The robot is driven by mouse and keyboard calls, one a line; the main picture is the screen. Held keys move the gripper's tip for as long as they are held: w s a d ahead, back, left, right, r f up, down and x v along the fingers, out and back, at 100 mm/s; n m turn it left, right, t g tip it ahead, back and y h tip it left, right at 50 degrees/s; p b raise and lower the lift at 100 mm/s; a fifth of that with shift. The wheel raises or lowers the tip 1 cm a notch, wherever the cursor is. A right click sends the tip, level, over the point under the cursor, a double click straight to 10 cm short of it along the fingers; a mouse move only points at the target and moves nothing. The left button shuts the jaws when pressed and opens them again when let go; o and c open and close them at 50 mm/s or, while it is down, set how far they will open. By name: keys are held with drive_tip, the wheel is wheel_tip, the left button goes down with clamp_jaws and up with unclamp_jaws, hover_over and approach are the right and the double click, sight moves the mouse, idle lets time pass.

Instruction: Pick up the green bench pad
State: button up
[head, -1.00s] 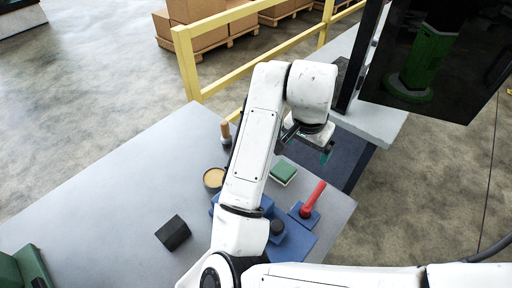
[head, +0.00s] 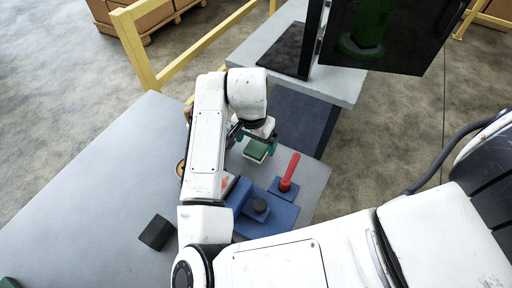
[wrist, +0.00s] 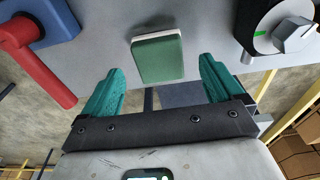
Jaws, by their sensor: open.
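The green bench pad (head: 255,150) is a small block with a green top and a pale lower layer. It lies on the grey table near its far edge. My gripper (head: 254,139) is open and empty, just above and beside the pad in the head view. In the wrist view the pad (wrist: 158,55) shows between and slightly beyond the two teal fingertips of my gripper (wrist: 160,76), with a gap on each side. I see no contact.
A red handle (head: 289,172) on a blue base stands right of the pad. A blue block (head: 270,224) with a black knob is nearer. A black block (head: 156,232) lies left on the grey table (head: 95,185). A dial device (wrist: 283,30) shows in the wrist view.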

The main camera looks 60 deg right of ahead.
sight(256, 150)
drive_tip(key=shift+d+f, duration=0.15)
drive_tip(key=shift+f, duration=1.1)
drive_tip(key=shift+c, duration=0.4)
drive_tip(key=c, duration=1.1)
